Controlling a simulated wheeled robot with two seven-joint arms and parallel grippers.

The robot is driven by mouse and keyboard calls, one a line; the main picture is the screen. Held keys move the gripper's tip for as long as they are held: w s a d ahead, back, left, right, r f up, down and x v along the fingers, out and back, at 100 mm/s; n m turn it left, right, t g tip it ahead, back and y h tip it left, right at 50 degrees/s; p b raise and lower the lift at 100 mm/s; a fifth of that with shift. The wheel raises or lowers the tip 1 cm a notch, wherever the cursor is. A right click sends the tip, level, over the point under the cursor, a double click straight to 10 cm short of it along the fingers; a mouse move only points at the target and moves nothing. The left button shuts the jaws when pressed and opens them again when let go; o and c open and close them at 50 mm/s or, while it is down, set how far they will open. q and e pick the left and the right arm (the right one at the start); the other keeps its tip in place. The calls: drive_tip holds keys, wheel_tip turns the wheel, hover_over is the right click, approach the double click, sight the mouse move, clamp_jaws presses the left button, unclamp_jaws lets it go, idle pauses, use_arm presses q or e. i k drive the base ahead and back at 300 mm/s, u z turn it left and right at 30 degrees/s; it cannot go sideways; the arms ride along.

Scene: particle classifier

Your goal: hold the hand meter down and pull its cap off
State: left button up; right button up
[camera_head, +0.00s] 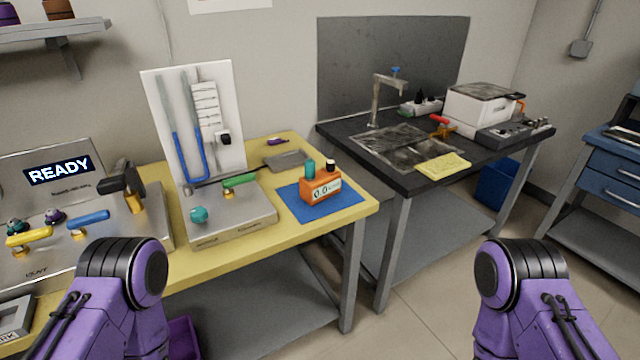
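The hand meter (321,189) is an orange box with a white display reading 0.0. It stands upright on a blue mat (345,211) near the right end of the yellow table. A teal cylinder (310,168) rises at its top left, and a small black piece (331,166) sits at its top right. I cannot tell for sure which of these is the cap. Only purple and black links of my two arms show, at the bottom left and bottom right. Both grippers are out of the picture, and nothing of mine touches the meter.
A manometer stand (225,224) with a white back panel stands left of the mat. A grey tray (287,160) lies behind it. A machine reading READY (85,220) is at far left. Across a gap to the right is a dark sink bench (400,183) with a yellow cloth (443,166).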

sight(309, 165)
drive_tip(key=z, duration=1.7)
drive_tip(key=i, duration=0.95)
drive_tip(key=u, duration=1.05)
